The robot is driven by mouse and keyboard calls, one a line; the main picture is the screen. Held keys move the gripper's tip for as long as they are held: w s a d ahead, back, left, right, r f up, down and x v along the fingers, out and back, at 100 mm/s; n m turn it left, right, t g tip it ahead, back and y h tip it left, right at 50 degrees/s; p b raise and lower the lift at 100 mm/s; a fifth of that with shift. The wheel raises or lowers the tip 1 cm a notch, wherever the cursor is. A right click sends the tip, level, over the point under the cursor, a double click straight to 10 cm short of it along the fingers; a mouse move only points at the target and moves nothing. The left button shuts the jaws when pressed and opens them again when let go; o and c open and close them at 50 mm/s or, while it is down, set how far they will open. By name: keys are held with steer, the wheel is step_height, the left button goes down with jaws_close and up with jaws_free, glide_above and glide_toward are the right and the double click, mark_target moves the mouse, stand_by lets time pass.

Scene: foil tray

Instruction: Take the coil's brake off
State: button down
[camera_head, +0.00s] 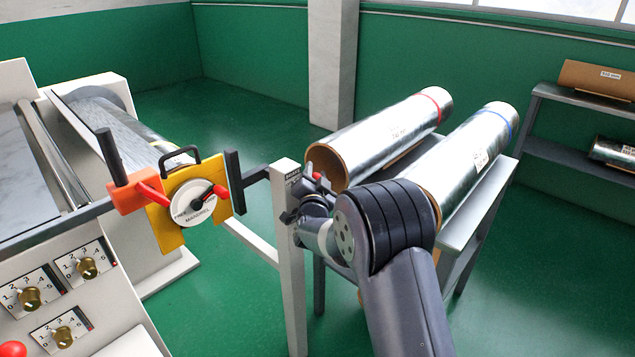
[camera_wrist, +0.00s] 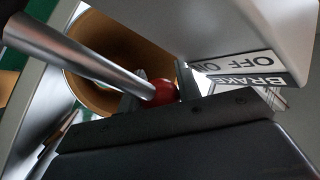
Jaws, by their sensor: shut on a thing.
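The brake lever is a grey rod (camera_wrist: 85,58) with a red knob (camera_wrist: 164,92), which also shows small beside the post top in the head view (camera_head: 309,168). My gripper (camera_head: 312,186) is at the right of the post top, shut on the lever at its knob. The brake label (camera_wrist: 245,72) reads BRAKE, OFF and ON, upside down in the wrist view. I cannot tell at which mark the lever stands. The coil (camera_head: 128,135) lies on the machine at left, behind a yellow plate (camera_head: 163,226) with a white mandrel dial (camera_head: 193,203).
The pale post (camera_head: 290,260) stands close to my gripper. Two foil rolls, one with a red band (camera_head: 390,130) and one with a blue band (camera_head: 468,155), lie on a grey rack behind my arm. Knobs (camera_head: 88,267) sit on the front panel. Green floor is clear behind.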

steer(key=c, duration=1)
jaws_free()
steer(key=shift+r, duration=0.1)
steer(key=shift+c, duration=0.2)
